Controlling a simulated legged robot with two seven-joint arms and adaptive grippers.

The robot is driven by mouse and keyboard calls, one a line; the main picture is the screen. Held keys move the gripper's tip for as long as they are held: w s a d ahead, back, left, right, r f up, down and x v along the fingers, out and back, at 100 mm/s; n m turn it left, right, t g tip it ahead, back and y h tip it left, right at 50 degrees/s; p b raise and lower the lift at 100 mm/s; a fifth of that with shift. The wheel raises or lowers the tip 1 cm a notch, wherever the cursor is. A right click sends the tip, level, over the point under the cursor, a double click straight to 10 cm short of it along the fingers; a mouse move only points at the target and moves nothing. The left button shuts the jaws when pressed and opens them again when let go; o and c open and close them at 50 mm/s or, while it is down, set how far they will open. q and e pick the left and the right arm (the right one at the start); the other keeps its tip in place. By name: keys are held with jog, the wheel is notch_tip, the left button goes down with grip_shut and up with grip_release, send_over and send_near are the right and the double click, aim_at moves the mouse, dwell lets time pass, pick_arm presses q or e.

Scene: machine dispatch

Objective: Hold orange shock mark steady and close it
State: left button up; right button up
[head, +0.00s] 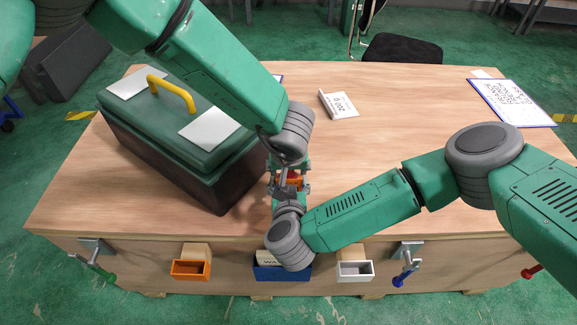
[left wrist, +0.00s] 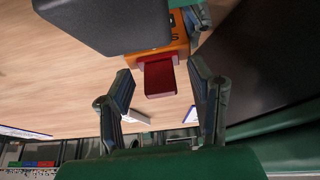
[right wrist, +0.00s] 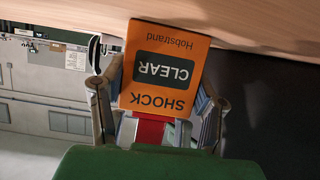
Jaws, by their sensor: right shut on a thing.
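The orange shock mark (head: 294,180) is largely hidden between my two grippers in the head view. In the right wrist view its orange face (right wrist: 165,48) reads SHOCK, Hobstrand and CLEAR, upside down, with a red part below it. My right gripper (right wrist: 160,88) is shut on the mark, one finger on each side. In the left wrist view a red tab (left wrist: 160,80) sticks out of the orange body (left wrist: 166,49). My left gripper (left wrist: 160,70) is open, its fingers apart on either side of the tab. Whether they touch it is unclear.
A dark green case (head: 165,150) with a yellow handle stands close on the left. A white sign (head: 339,104) and a clipboard (head: 511,102) lie on the wooden table (head: 410,120). Orange (head: 191,270), blue (head: 283,273) and white (head: 355,270) bins line the front edge.

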pick_arm(q)
jog(key=v, duration=1.2)
jog(key=shift+f, duration=0.1)
pick_arm(e)
jog(key=o, duration=1.8)
jog(key=shift+s, duration=0.1)
jog(key=v, duration=1.1)
jog(key=shift+s+d+r, duration=0.1)
jog(key=shift+s+r, duration=0.05)
jog(key=shift+s, duration=0.15)
